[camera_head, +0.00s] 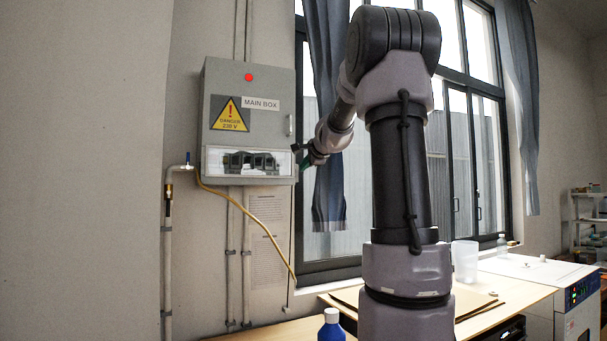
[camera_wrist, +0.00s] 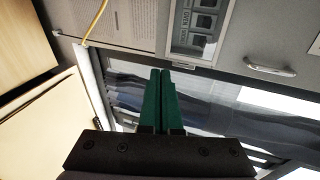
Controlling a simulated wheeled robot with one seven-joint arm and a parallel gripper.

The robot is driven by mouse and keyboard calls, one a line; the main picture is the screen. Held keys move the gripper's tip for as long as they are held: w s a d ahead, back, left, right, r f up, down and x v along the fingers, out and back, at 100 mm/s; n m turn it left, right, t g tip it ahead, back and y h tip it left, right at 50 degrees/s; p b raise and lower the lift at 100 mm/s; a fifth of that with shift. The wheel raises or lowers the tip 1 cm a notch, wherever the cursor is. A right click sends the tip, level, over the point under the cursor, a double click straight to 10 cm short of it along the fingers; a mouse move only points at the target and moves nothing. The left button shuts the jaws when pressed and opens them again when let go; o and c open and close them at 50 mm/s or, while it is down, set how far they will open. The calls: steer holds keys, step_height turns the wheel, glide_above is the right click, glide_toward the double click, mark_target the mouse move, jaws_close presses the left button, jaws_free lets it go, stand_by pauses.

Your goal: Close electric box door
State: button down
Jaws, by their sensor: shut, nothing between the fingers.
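The grey electric box (camera_head: 262,126) hangs on the wall left of the window. Its door faces me with a red light, a yellow danger sign, a "MAIN BOX" label and a clear lower window. The door looks flush with the box; I cannot tell whether a small gap remains. The door handle (camera_wrist: 270,68) shows at the right in the wrist view. My gripper (camera_head: 301,155) is beside the door's lower right edge in the head view. Its green fingers (camera_wrist: 161,72) are together and empty, with tips near the window's edge. Contact with the door is not clear.
A yellow cable (camera_head: 250,217) hangs below the box, and a pipe with a valve (camera_head: 168,195) runs to its left. A window (camera_head: 470,150) with curtains is behind my arm. A blue bottle (camera_head: 331,326) and a clear container (camera_head: 465,261) stand below.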

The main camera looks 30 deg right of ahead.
glide_toward(289, 175)
steer(key=w+f, duration=0.1)
steer(key=w, duration=0.1)
steer(key=w+f, duration=0.2)
steer(key=shift+w+f, duration=0.3)
steer(key=shift+w, duration=0.75)
steer(key=shift+w+d, duration=0.1)
steer(key=w, duration=0.1)
steer(key=w+y, duration=0.1)
steer(key=w+n, duration=0.1)
steer(key=shift+w+d+y, duration=0.1)
steer(key=shift+d+y, duration=0.2)
steer(key=shift+w+r, duration=0.15)
steer(key=shift+r+n, duration=0.1)
steer(key=shift+n, duration=0.2)
steer(key=shift+r, duration=0.1)
